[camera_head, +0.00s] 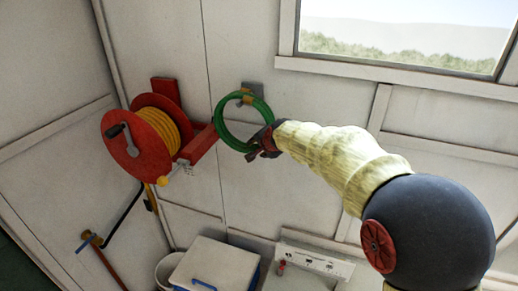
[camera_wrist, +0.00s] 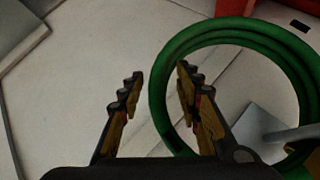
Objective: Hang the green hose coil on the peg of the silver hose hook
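The green hose coil (camera_head: 221,130) is a ring against the back wall, at the silver hose hook (camera_head: 255,88). The hook's tan peg (camera_head: 245,97) crosses the top of the ring, and the coil appears to hang on it. In the wrist view the peg (camera_wrist: 291,134) juts from the grey plate (camera_wrist: 258,122) inside the ring and passes over the coil's rim. My gripper (camera_head: 263,146) is at the coil's lower right. In the wrist view its fingers (camera_wrist: 159,74) are apart, with the coil's near side (camera_wrist: 158,110) between them and a gap to the left finger.
A red hose reel (camera_head: 136,147) with yellow hose is mounted left of the coil, its red bracket (camera_head: 199,145) close to the ring. Below are a white lidded bin (camera_head: 215,268) and a white panel (camera_head: 315,260). A window (camera_head: 405,40) is at upper right.

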